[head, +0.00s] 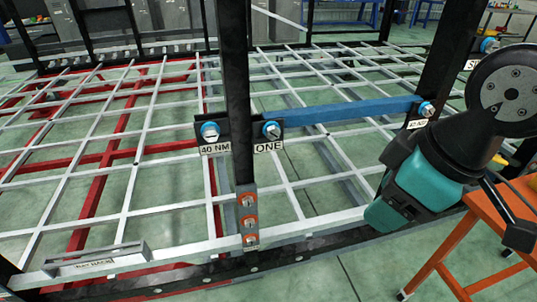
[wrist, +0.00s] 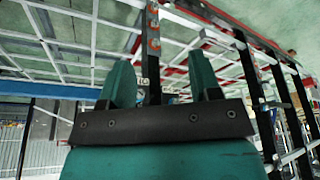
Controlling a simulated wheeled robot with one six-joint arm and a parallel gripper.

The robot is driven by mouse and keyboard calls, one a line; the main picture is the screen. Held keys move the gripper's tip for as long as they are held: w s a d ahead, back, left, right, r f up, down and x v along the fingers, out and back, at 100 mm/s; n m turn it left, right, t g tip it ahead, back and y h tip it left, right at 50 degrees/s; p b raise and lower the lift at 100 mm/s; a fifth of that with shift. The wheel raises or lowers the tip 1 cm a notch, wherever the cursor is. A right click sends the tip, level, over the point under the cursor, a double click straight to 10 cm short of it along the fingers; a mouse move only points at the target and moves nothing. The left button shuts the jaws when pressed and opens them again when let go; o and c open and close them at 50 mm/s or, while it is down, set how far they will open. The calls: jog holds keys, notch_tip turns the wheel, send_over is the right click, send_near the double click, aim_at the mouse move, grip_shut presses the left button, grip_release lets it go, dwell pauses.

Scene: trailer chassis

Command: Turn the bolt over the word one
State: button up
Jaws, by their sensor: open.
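The bolt over the word ONE (head: 271,130) is a silver head on a blue washer, on a black plate at the left end of a blue bar (head: 345,112). The ONE label (head: 268,146) sits just below it. My gripper shows in the wrist view (wrist: 161,80) with two teal fingers spread apart and nothing clearly between them. In the head view its teal body hangs at the right, well apart from the bolt; its fingertips cannot be made out there. In the wrist view a black post and blurred small parts show behind the fingers; the ONE bolt cannot be told there.
A similar blue-washer bolt (head: 210,131) sits left of the black post (head: 237,90), over a 40 NM label (head: 217,149). Another bolt (head: 426,109) is at the bar's right end. Bolts with orange washers (head: 249,222) line the lower post. An orange stand (head: 470,240) is at lower right.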

jog(key=w+f+n+t+h+b, duration=0.1)
jog(key=w+f+n+t+b, duration=0.15)
jog(key=f, duration=0.25)
jog(key=w+f+n+t+h+b, duration=0.1)
jog(key=w+f+n+t+b, duration=0.15)
jog(key=f+n+b, duration=0.2)
jog(key=n+t+y+b, duration=0.5)
jog(key=n+t, duration=0.5)
jog(key=n, duration=1)
send_near(274, 134)
jog(key=shift+h, duration=0.5)
jog(key=p+x, duration=0.2)
jog(key=x, duration=0.3)
jog(key=p+x, duration=0.3)
jog(key=x, duration=0.1)
jog(key=shift+w+a+r+p, duration=0.2)
jog(key=shift+w+a+p, duration=0.1)
jog(key=shift+a, duration=0.05)
jog(key=shift+m, duration=0.3)
jog(key=c, duration=0.9)
